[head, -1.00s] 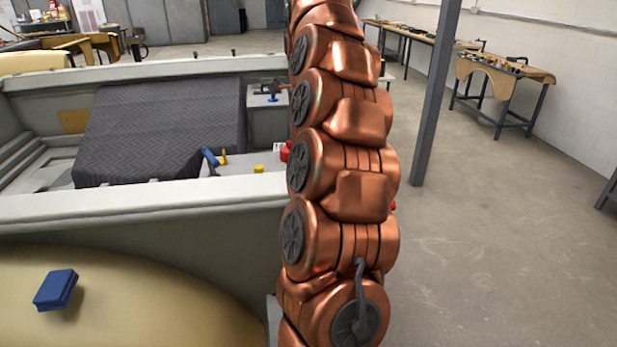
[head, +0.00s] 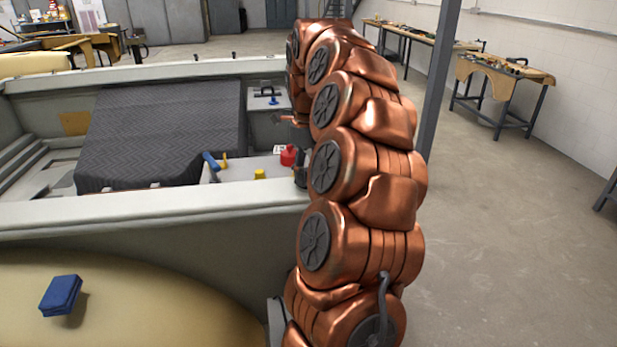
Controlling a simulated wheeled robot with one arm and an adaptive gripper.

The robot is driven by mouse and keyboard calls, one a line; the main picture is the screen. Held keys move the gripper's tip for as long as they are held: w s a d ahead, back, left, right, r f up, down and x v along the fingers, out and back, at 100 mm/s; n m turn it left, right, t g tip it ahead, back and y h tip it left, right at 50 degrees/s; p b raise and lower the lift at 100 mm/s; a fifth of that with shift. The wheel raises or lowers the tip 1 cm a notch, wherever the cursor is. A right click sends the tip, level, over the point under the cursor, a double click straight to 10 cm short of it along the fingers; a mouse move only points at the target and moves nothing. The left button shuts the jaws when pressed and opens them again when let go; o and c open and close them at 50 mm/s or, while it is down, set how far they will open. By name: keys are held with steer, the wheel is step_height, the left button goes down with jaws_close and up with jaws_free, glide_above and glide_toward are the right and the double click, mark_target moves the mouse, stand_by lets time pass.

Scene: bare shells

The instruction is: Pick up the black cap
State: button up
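I cannot make out the black cap for certain. A small dark shape (head: 300,176) shows at the left edge of my copper arm, right beside a red cap (head: 288,155) on the white ledge inside the boat-like shell. It may be the black cap or a part of my gripper; most of it is hidden by the arm. My arm rises in the middle of the view and bends over at the top, its far end reaching down behind its own links. My gripper is not clearly visible there, and its fingers cannot be made out.
A yellow cap (head: 259,174) and a blue-handled item (head: 210,161) are near the red cap. A black handle (head: 265,91) lies on a white panel behind. The shell's pale rim (head: 150,208) runs in front. A blue box (head: 60,295) rests on the tan surface. The floor at right is clear.

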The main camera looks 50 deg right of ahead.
mark_target(307, 169)
steer(key=c, duration=1.1)
steer(key=shift+o, duration=0.2)
steer(key=shift+r+b, duration=0.95)
steer(key=shift+r, duration=0.6)
steer(key=shift+a+r, duration=0.1)
steer(key=shift+r, duration=0.05)
steer(key=w+a+b, duration=0.1)
steer(key=a, duration=0.6)
steer(key=w+a+r+b, duration=0.1)
steer(key=w+a+b, duration=0.1)
steer(key=a, duration=0.6)
steer(key=shift+w+r, duration=0.3)
